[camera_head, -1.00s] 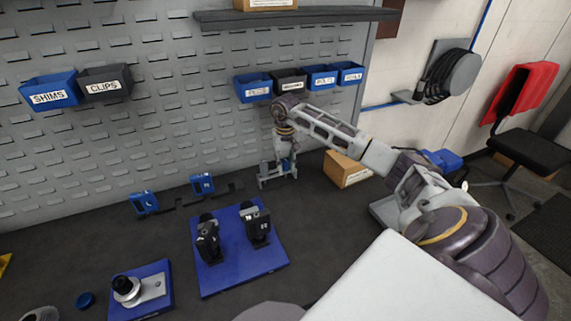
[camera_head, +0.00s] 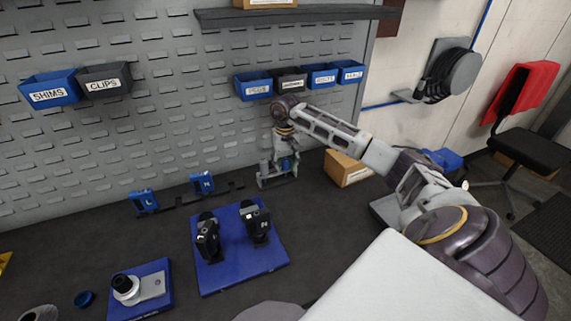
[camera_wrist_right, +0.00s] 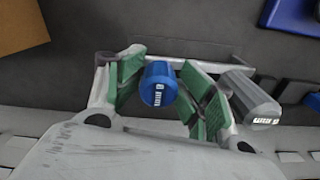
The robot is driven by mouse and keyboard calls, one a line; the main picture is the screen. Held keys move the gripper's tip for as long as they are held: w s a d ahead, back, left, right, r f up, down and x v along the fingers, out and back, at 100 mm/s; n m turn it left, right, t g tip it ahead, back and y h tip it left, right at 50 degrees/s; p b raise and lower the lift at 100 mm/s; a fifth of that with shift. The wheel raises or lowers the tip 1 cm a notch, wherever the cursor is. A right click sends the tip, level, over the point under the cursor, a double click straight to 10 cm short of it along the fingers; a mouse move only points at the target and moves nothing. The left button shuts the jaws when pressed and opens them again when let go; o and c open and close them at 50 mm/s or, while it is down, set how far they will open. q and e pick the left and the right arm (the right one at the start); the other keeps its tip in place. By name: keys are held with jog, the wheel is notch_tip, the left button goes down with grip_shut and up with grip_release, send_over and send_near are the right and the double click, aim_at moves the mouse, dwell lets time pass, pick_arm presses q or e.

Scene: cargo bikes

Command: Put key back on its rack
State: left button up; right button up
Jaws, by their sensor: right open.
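A blue cylindrical handle marked "6 mm" (camera_wrist_right: 160,84), which looks like the key, stands between the fingers of my right gripper (camera_wrist_right: 163,90) in the right wrist view. The green-padded fingers are open on both sides of it, and I cannot tell whether they touch it. In the head view my right gripper (camera_head: 278,174) points down low at the pegboard, at the back of the bench. A grey handle with a partly legible label (camera_wrist_right: 252,98) is just outside one finger. A thin dark bar (camera_head: 222,190), possibly the rack, lies left of the gripper. My left gripper is not in view.
Blue pieces marked L (camera_head: 144,202) and N (camera_head: 203,183) stand left of the gripper. A blue plate (camera_head: 245,271) with two black devices and another blue plate (camera_head: 115,308) lie nearer. A cardboard box (camera_head: 346,168) stands right of the gripper. Bins hang above.

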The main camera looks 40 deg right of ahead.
jog(key=shift+r, duration=0.1)
jog(key=shift+r+p, duration=0.55)
notch_tip(320, 180, up, 4)
notch_tip(320, 180, up, 5)
jog(key=shift+f, duration=0.15)
jog(key=shift+r, duration=0.4)
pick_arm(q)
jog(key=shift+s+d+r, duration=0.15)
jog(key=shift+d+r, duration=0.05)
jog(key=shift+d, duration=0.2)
pick_arm(e)
jog(key=shift+r, duration=1.15)
